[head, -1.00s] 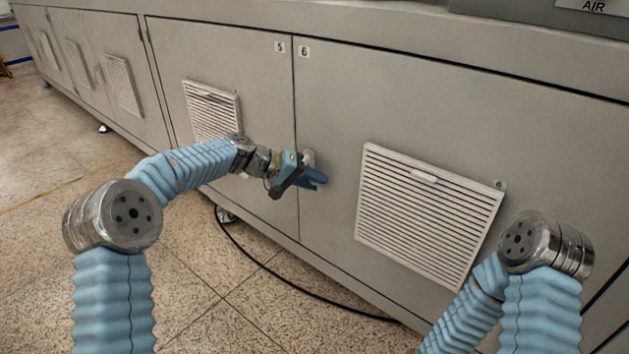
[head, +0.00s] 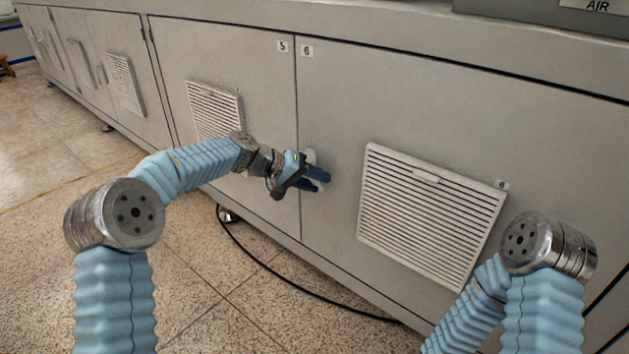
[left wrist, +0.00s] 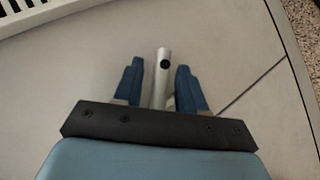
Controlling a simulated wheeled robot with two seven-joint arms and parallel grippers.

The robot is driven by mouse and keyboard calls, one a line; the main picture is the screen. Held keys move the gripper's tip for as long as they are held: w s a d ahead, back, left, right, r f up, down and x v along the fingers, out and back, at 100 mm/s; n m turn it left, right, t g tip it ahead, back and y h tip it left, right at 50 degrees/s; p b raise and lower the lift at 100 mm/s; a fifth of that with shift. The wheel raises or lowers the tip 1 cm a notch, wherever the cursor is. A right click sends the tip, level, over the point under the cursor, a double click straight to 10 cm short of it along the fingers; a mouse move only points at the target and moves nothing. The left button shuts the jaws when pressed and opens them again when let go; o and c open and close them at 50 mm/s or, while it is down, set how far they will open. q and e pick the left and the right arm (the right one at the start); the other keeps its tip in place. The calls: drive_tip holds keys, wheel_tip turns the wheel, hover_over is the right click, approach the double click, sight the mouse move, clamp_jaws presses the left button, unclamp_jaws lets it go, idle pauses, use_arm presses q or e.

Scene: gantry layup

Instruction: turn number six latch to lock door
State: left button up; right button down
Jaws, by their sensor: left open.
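The door marked 6 (head: 420,115) is a grey cabinet panel that looks flush with its neighbours. Its latch is a silver lever (left wrist: 161,75) with a dark round spot near its tip, in the left wrist view. My left gripper (left wrist: 157,82) is open, with one blue finger on each side of the latch and a visible gap to each. In the head view my left gripper (head: 318,180) is at the door just right of the seam, and it hides most of the latch. My right gripper is out of view.
Door 5 (head: 265,90) lies left of the seam, with a louvred vent (head: 213,110). Door 6 has a larger vent (head: 430,215) right of my left gripper. A black cable (head: 290,290) lies on the open floor below.

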use_arm(q)
drive_tip(key=p+v, duration=0.1)
drive_tip(key=v, duration=1.2)
drive_tip(key=shift+a+r, duration=0.25)
drive_tip(key=shift+a, duration=0.1)
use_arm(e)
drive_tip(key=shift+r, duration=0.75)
use_arm(q)
drive_tip(key=shift+s, duration=0.1)
